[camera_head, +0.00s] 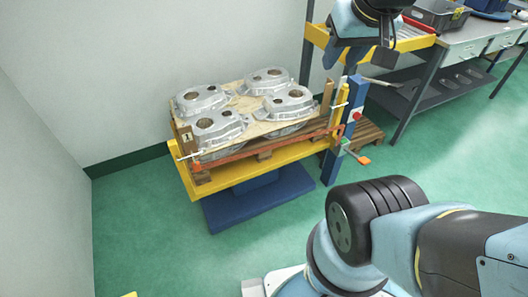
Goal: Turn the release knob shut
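A blue post (330,167) stands at the right end of the yellow lift table (262,165). It carries a red button (356,115) on a pale plate. Lower down are a small green and white fitting (344,142) and an orange handle-like piece (364,160) sticking out to the right. I cannot tell which of these is the release knob, or how far it is turned. My gripper (360,62) appears at the top, above the post and apart from these fittings. Its light-blue and dark parts are partly cut off by the picture edge, and its finger opening is unclear.
Several aluminium castings (220,127) lie on a wooden sheet on the table. A yellow shelf (408,42) and a grey workbench (470,38) stand behind at right. A wooden pallet (366,134) lies behind the post. My arm fills the lower right.

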